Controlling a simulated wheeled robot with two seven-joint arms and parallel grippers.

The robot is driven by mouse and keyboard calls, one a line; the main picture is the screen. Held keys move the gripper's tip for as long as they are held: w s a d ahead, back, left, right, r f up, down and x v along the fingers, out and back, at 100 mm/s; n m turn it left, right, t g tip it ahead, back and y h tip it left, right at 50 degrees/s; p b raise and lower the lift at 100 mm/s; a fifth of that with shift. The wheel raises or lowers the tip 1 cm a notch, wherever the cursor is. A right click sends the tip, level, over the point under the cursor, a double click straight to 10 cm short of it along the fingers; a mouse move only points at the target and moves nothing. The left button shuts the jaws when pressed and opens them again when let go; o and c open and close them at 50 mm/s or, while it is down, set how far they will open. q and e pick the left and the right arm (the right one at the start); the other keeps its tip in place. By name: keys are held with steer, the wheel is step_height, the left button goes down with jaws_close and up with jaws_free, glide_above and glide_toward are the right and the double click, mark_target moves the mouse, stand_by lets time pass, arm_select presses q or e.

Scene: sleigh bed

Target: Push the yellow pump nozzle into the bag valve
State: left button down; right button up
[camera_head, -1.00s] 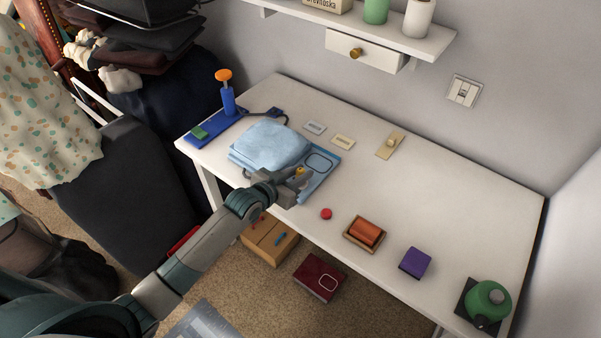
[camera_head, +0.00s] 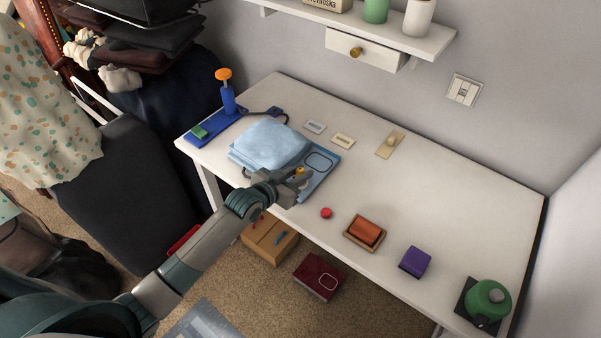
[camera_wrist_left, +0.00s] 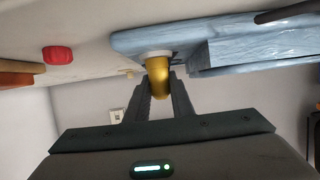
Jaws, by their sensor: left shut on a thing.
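The light blue bag (camera_head: 272,143) lies puffed up on a flat blue panel (camera_head: 319,179) at the near edge of the white table. My left gripper (camera_head: 298,182) is at the panel's near edge, shut on the yellow nozzle (camera_head: 299,171). In the left wrist view, the fingers (camera_wrist_left: 160,92) grip the yellow nozzle (camera_wrist_left: 159,80). Its end meets the pale valve ring (camera_wrist_left: 158,56) on the bag's panel (camera_wrist_left: 190,32). How deep it sits in the valve is hidden. The blue pump (camera_head: 228,100) with its orange knob stands at the back left. My right gripper is out of view.
A red cap (camera_head: 326,213) lies right of my gripper. An orange roll in a tray (camera_head: 365,232), a purple block (camera_head: 415,261) and a green round item (camera_head: 488,298) stand farther right. Small plates (camera_head: 343,141) lie behind. The table's middle right is clear.

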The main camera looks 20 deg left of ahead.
arm_select(q)
steer(key=c, duration=1.5)
jaws_free()
steer(key=shift+o, duration=0.2)
steer(key=shift+s, duration=0.1)
steer(key=b+v, duration=0.3)
steer(key=v, duration=1.4)
steer(key=shift+a, duration=0.1)
